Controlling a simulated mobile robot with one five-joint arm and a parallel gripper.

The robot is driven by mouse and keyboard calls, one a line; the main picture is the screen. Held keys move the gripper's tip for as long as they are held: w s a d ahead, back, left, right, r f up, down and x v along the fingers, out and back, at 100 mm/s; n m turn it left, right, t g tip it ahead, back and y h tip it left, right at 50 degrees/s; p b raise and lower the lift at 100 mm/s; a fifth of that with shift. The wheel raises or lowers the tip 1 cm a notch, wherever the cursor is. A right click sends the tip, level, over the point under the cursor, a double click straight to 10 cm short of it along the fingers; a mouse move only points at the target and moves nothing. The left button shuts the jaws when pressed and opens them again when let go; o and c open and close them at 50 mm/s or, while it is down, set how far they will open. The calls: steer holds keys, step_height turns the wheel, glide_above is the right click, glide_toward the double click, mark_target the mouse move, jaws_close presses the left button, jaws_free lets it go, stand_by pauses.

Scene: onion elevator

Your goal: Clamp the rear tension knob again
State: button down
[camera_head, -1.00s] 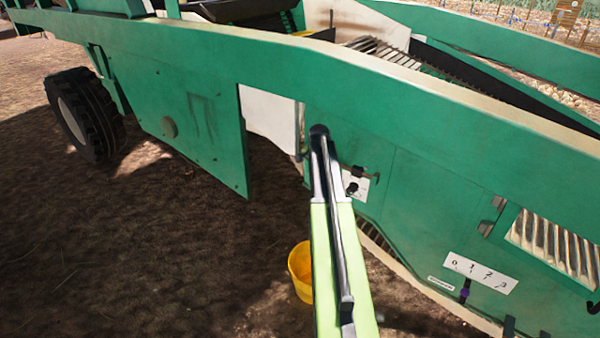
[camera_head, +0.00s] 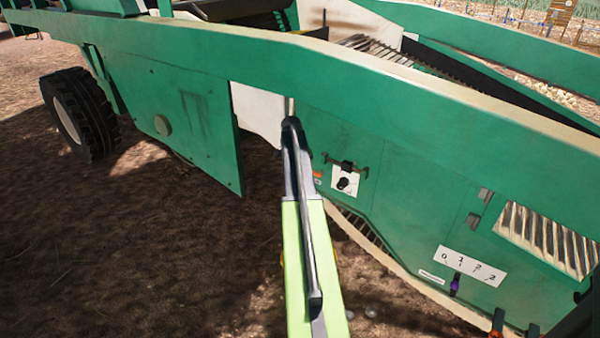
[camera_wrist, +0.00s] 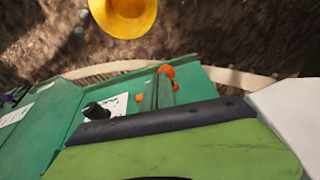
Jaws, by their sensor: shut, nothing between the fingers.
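In the wrist view, an orange knob (camera_wrist: 166,71) stands at the end of a narrow slotted bracket on the green machine side. Smaller orange parts sit beside and below it. In the head view, a small orange part (camera_head: 318,175) shows just right of my arm. A black knob (camera_head: 343,183) on a white plate is further right, and it also shows in the wrist view (camera_wrist: 97,110). No label tells which is the rear tension knob. My arm reaches up to the machine's side in the head view.
The green machine wall (camera_head: 410,190) and its long upper rail (camera_head: 400,85) border the space. A numbered white scale (camera_head: 472,266) is at lower right. A yellow bucket (camera_wrist: 124,14) stands on the soil. A wheel (camera_head: 80,115) is at left, with open ground before it.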

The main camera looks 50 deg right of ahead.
steer(key=s+p+v, duration=0.1)
steer(key=p+v, duration=1.2)
steer(key=shift+r, duration=0.25)
steer(key=shift+s+a, duration=0.1)
